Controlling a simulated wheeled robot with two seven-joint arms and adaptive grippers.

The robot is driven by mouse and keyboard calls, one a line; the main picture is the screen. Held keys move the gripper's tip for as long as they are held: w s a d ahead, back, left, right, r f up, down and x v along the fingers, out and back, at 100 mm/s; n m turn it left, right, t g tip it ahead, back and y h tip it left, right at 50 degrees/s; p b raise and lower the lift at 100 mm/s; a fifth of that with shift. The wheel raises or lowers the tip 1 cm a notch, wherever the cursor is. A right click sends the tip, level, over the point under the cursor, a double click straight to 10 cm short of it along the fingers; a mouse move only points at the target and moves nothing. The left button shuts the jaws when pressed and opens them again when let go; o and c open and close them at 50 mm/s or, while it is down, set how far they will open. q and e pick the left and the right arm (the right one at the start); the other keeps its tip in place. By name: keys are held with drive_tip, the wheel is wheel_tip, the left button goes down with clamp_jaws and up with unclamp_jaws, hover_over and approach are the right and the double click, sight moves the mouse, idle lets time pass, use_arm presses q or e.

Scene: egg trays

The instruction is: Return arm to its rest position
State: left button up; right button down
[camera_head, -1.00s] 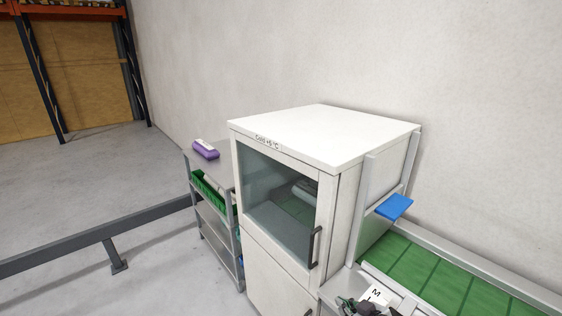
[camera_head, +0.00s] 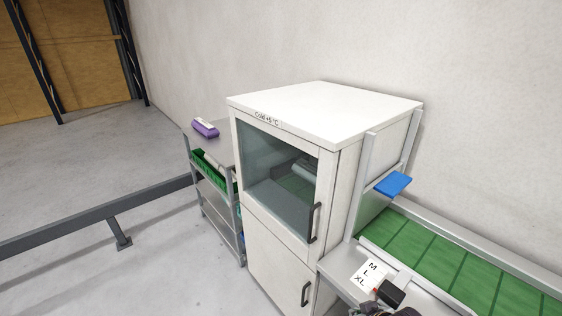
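At the bottom edge of the head view, right of centre, a sliver of dark jointed hardware (camera_head: 378,311) shows. It looks like part of a gripper of mine, most likely the right one. It is cut off by the frame, so its fingers and anything in them cannot be made out. No gripper or arm comes in from the left. The rest of both arms is out of view.
A white cold cabinet (camera_head: 325,105), door shut, stands in the middle. On its right are a green conveyor (camera_head: 425,255), a blue plate (camera_head: 393,184), a size card (camera_head: 366,274) and a small black-and-red object (camera_head: 390,293). A shelf cart (camera_head: 222,150) holding a purple carton (camera_head: 205,128) stands left.

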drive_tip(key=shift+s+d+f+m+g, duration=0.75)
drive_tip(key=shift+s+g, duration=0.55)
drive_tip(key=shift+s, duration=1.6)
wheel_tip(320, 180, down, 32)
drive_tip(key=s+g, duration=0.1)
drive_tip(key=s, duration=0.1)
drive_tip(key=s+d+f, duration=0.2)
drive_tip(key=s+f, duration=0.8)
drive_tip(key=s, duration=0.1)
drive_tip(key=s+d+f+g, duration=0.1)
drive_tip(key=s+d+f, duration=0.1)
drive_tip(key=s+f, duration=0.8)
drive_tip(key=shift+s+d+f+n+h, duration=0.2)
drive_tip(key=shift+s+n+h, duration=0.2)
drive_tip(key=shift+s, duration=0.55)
